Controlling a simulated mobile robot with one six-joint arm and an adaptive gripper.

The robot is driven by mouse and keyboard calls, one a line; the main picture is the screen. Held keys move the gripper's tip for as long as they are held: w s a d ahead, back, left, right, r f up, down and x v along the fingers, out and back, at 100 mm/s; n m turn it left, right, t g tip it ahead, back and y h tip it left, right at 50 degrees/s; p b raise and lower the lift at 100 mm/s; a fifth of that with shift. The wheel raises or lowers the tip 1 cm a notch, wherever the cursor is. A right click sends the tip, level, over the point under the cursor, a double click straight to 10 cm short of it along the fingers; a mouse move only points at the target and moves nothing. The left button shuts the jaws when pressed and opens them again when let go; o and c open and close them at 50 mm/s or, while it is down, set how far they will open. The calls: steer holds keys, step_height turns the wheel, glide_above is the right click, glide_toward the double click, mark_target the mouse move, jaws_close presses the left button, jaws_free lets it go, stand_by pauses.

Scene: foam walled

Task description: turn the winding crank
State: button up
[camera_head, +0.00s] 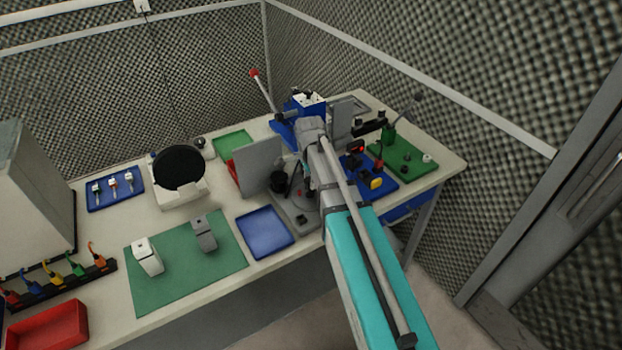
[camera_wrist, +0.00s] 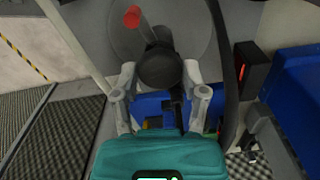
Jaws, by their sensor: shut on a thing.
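My gripper (camera_wrist: 160,74) is in the wrist view, its two pale fingers closed on opposite sides of a dark rounded knob (camera_wrist: 160,66), which looks like the grip of the winding crank. A dark stem runs up from the knob in front of a large grey disc (camera_wrist: 192,30). A red-ended handle (camera_wrist: 132,17) shows just above and to the left. In the camera_head view my arm reaches over the table's right half and covers the place of contact, so the crank's turn angle cannot be told there.
The table (camera_head: 100,215) also holds a blue tray (camera_head: 264,232), a green mat (camera_head: 180,275) and an upright grey panel (camera_head: 258,165). A red-knobbed lever (camera_head: 254,73) and a dark-knobbed lever (camera_head: 418,98) stick up nearby. A black box with a red light (camera_wrist: 251,80) is right of my gripper.

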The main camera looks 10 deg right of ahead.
steer(key=shift+w+n, duration=0.1)
steer(key=shift+n, duration=16.2)
steer(key=shift+n, duration=0.4)
